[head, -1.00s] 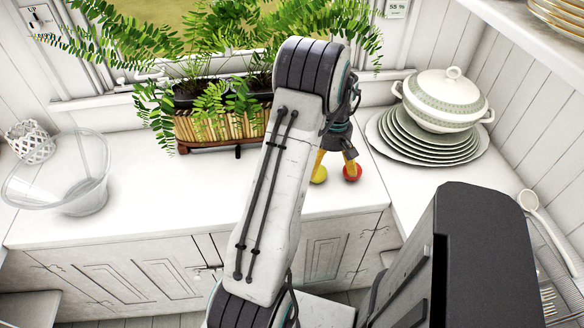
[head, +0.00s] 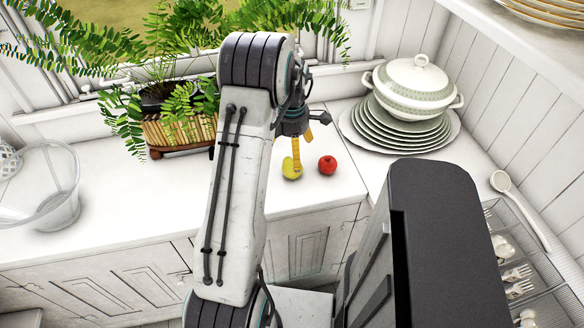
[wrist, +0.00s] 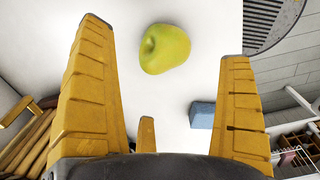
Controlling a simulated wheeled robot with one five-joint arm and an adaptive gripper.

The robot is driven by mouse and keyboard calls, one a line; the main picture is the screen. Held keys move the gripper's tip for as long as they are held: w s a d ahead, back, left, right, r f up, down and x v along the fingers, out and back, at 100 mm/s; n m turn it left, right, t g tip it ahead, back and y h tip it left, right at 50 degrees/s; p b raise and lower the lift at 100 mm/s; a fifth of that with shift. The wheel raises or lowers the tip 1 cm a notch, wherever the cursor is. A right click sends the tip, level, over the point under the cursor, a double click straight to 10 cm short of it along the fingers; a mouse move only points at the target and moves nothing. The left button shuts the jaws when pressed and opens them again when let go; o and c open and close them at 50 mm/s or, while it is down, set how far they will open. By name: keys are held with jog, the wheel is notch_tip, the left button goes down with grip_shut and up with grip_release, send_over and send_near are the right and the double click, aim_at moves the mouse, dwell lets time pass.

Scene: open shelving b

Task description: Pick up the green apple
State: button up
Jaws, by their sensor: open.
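The green apple (head: 291,171) lies on the white counter, partly covered by a yellow finger in the head view. In the wrist view the whole apple (wrist: 165,48) shows upright-framed near the top middle, between the fingertips in the picture. My gripper (head: 303,147) has its yellow fingers spread and is empty. It hangs above the counter at the apple, and I cannot tell the exact height. The fingers also show wide apart in the wrist view (wrist: 166,60), with no visible contact with the apple.
A red apple (head: 327,165) lies just right of the green one. A plant basket (head: 178,132) stands behind left, a plate stack (head: 402,135) with a tureen (head: 415,82) behind right. A glass bowl (head: 45,200) is far left. The counter's front left is clear.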

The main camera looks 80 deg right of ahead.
jog(key=shift+s+a+f+p, duration=0.15)
jog(key=shift+f+p, duration=0.1)
jog(key=shift+f, duration=1.6)
jog(key=shift+s+a+f+p, duration=0.1)
jog(key=shift+f+p, duration=0.15)
jog(key=shift+f, duration=1.6)
jog(key=shift+c, duration=0.2)
jog(key=c, duration=1.4)
jog(key=shift+r, duration=0.1)
jog(key=shift+c, duration=0.2)
